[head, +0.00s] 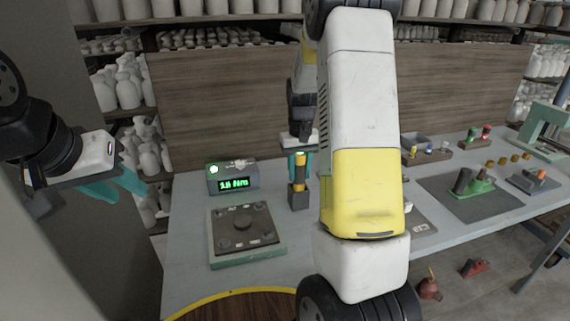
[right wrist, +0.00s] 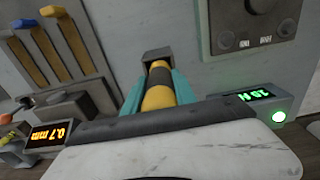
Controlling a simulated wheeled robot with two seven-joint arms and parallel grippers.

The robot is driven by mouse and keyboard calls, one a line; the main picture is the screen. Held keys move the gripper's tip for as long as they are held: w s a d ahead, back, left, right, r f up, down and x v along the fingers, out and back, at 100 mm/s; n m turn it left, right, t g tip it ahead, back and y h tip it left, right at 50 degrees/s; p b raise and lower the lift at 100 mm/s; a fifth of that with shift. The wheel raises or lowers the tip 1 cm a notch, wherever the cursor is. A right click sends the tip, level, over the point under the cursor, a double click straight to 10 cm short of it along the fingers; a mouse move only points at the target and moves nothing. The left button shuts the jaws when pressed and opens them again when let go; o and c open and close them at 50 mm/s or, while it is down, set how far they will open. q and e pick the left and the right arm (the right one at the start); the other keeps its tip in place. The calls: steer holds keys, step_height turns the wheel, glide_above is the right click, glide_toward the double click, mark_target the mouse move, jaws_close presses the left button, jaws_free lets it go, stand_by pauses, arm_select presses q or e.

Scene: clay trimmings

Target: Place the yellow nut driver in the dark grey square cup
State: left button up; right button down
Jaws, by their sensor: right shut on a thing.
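The yellow nut driver (head: 300,160), yellow with a dark band, stands roughly upright in my right gripper (head: 301,172). The teal fingers are shut on its sides, and it also shows between them in the right wrist view (right wrist: 159,78). The dark grey square cup (head: 298,201) stands on the bench directly below the driver. In the right wrist view the driver's far end meets the mouth of the cup (right wrist: 157,53); I cannot tell how deep it sits. My left gripper (head: 118,187) is open and empty, left of the bench.
A grey box with a green display (head: 233,178) and a square plate device (head: 246,253) stand left of the cup. A dark mat with a green tool (head: 477,186) lies at the right. In the right wrist view, coloured handles (right wrist: 52,45) stand at the left.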

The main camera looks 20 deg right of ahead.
steer(key=shift+f, duration=0.15)
steer(key=c, duration=1)
jaws_free()
